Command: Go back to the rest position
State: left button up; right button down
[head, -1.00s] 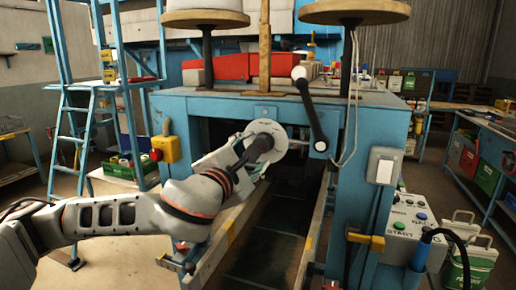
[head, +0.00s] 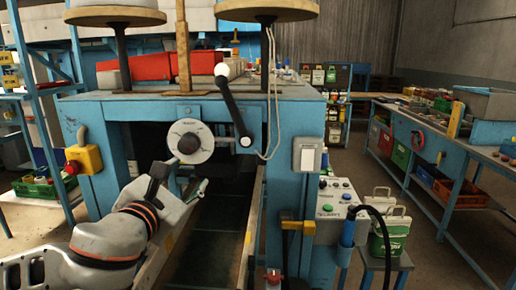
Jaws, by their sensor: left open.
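My left arm comes in from the lower left. Its left gripper (head: 184,187) is open, with its fingers just below the round grey dial (head: 190,141) on the blue machine (head: 90,122). The gripper looks empty, and a gap shows between part of it and the dial, though the wrist hides some of the fingers. My right gripper is not in view.
A yellow box with a red button (head: 82,159) is on the left post. A control box (head: 336,211) and green-and-white cans (head: 390,238) stand at right. Open floor lies beyond them.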

pick_arm(q)
jog(key=s+a+f+n+g+y, duration=0.1)
jog(key=s+a+f+n, duration=0.15)
jog(key=f+n, duration=0.5)
jog(key=s+a+f+n+g, duration=0.1)
jog(key=s+f+n+g, duration=0.15)
jog(key=f+n, duration=0.5)
jog(key=s+a+f+n+g+y, duration=0.1)
jog(key=s+f+n, duration=0.2)
jog(key=f+n, duration=0.45)
jog(key=s+a+f+n+g+y, duration=0.55)
jog(key=s+a+f+n, duration=0.9)
jog(key=s+f, duration=0.3)
jog(key=d+f+n+t+h, duration=0.3)
jog(key=d+f+h, duration=0.4)
jog(key=d+f, duration=0.7)
notch_tip(320, 180, down, 2)
jog(key=shift+w+d+f+h, duration=0.1)
jog(key=shift+w+d+h, duration=0.15)
jog(key=shift+w+h, duration=0.15)
